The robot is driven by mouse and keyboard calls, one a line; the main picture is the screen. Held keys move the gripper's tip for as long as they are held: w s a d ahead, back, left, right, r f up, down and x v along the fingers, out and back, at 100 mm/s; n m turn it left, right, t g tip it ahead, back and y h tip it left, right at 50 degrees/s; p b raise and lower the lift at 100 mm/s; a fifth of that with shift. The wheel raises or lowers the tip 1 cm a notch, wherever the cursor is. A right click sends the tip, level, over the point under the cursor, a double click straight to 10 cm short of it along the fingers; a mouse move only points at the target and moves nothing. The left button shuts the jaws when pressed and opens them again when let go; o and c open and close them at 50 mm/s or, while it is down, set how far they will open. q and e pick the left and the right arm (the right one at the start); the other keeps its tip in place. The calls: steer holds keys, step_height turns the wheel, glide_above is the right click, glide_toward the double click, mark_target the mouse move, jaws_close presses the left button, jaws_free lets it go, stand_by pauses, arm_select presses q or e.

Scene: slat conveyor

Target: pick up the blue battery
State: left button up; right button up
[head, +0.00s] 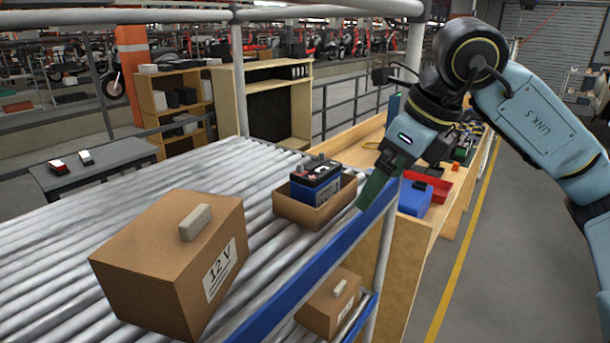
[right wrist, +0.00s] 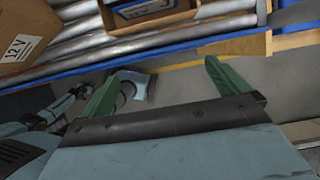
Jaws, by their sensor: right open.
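The blue battery (head: 312,187), with a black top, stands in an open cardboard box (head: 298,213) on the roller conveyor. At the top of the right wrist view, part of the battery (right wrist: 143,8) shows inside the box (right wrist: 160,22); the rest is cut off. My right gripper (head: 370,192) is just right of the box, near the conveyor's blue edge rail, apart from the battery. In the right wrist view its two green fingers (right wrist: 160,84) are spread wide with nothing between them. My left gripper is not in view.
A closed carton marked 12 V (head: 150,270) stands on the rollers at front left. The blue rail (head: 300,283) borders the conveyor. A smaller carton (head: 330,303) sits lower down. A wooden bench with a blue bin (head: 414,199) and a red tray (head: 437,187) lies beyond the gripper.

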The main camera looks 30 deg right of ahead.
mark_target(318, 168)
steer(key=w+a+p, duration=0.1)
steer(key=w, duration=0.2)
steer(key=w+a+p, duration=0.1)
steer(key=w+a, duration=0.1)
steer(key=w, duration=0.1)
steer(key=w+a+p, duration=0.1)
steer(key=w, duration=0.2)
steer(key=shift+w+a+r+p, duration=0.15)
steer(key=shift+w+p, duration=0.15)
steer(key=shift+p, duration=0.1)
steer(key=shift+w, duration=0.25)
steer(key=x, duration=0.4)
steer(key=shift+a+p, duration=0.1)
steer(key=shift+p, duration=0.2)
steer(key=shift+w+f, duration=0.2)
steer(key=shift+f, duration=0.4)
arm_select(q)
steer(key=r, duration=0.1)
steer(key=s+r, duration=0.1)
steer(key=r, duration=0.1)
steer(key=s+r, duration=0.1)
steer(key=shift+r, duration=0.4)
arm_select(e)
steer(key=c, duration=1.1)
steer(key=shift+o, duration=0.2)
steer(key=shift+r, duration=0.1)
